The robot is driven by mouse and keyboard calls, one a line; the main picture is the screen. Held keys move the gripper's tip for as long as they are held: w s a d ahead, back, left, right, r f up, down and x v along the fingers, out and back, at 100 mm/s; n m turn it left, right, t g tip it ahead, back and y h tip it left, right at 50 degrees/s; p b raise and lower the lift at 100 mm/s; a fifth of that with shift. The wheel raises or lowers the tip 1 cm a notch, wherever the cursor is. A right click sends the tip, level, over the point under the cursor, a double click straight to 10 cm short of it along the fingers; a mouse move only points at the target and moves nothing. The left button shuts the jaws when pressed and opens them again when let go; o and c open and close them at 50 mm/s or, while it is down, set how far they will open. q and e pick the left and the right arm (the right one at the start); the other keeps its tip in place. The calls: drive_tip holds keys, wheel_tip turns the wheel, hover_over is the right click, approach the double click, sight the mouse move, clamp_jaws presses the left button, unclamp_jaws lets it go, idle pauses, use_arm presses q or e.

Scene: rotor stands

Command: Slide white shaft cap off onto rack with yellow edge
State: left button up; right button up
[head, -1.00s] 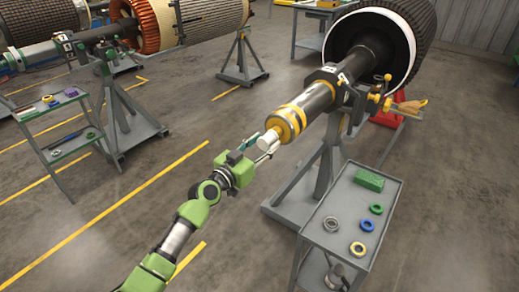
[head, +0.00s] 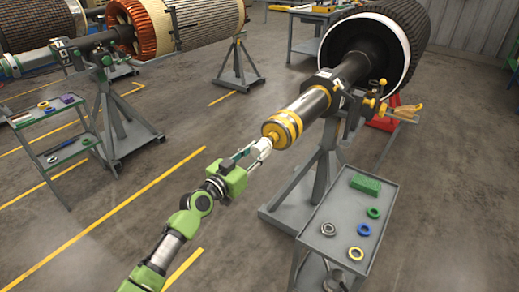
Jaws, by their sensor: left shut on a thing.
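The white shaft cap (head: 262,146) is between the fingers of my left gripper (head: 259,150), at the near end of the dark shaft (head: 312,101) with yellow bands. My left gripper is shut on the cap. The shaft's yellow end face (head: 272,133) shows just beyond it. I cannot tell whether the cap is fully clear of the shaft. A grey rack (head: 348,177) stands at the right; I cannot make out a yellow edge on it. My right gripper is not in view.
A green block (head: 366,184) and several rings lie on the grey rack's top. A grey stand (head: 322,172) holds up the shaft. A shelf cart (head: 45,113) stands at the left. Open floor lies between the cart and my left arm.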

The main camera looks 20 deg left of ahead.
sight(256, 153)
use_arm(q)
drive_tip(key=shift+p+v, duration=0.35)
drive_tip(key=shift+v, duration=2.85)
drive_tip(key=shift+r, duration=0.1)
drive_tip(key=shift+d, duration=0.1)
